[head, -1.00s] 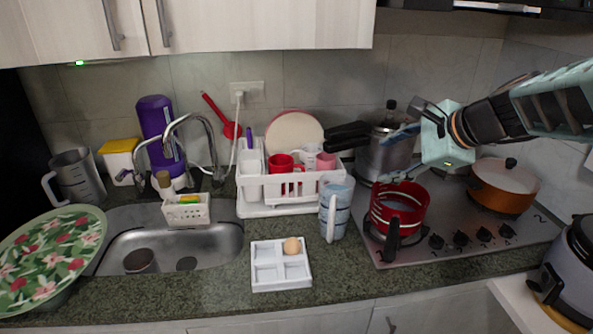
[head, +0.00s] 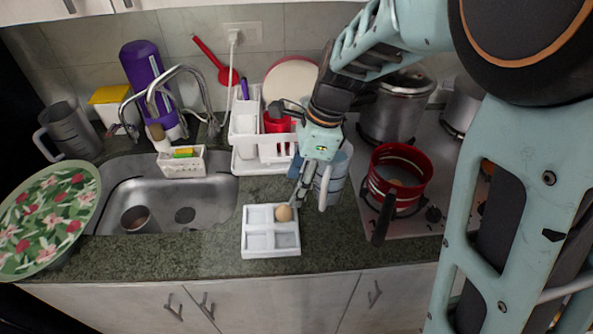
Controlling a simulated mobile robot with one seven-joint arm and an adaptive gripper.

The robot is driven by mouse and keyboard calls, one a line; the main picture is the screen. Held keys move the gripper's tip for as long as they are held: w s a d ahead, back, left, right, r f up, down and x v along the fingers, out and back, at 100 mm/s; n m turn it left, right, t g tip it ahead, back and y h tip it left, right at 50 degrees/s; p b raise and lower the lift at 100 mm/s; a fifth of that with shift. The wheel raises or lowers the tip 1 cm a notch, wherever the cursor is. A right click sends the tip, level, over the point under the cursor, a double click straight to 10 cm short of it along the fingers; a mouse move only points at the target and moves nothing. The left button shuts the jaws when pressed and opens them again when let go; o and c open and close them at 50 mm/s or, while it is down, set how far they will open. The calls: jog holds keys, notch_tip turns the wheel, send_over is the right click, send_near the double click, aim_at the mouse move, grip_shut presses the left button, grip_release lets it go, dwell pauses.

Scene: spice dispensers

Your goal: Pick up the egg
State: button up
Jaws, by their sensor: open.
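The egg (head: 283,213) is light brown and sits in the back right compartment of a white four-part tray (head: 271,254) on the counter. My gripper (head: 297,195) is open and points down, just right of and behind the egg, with nothing seen between its fingers. The fingers are small and partly overlapping in this view, so I cannot tell whether one touches the egg.
A blue patterned cup (head: 339,182) stands close to the right of my gripper. A red pot (head: 412,160) on the stove holds a small brownish thing. The dish rack (head: 246,165) is behind.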

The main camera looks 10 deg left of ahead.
aim_at(285, 206)
jog(key=x, duration=0.3)
jog(key=shift+s+a+f, duration=0.1)
jog(key=shift+a+f, duration=0.05)
jog(key=shift+f, duration=0.2)
jog(key=shift+x, duration=2.75)
jog(key=shift+w, duration=0.3)
jog(key=c, duration=1.2)
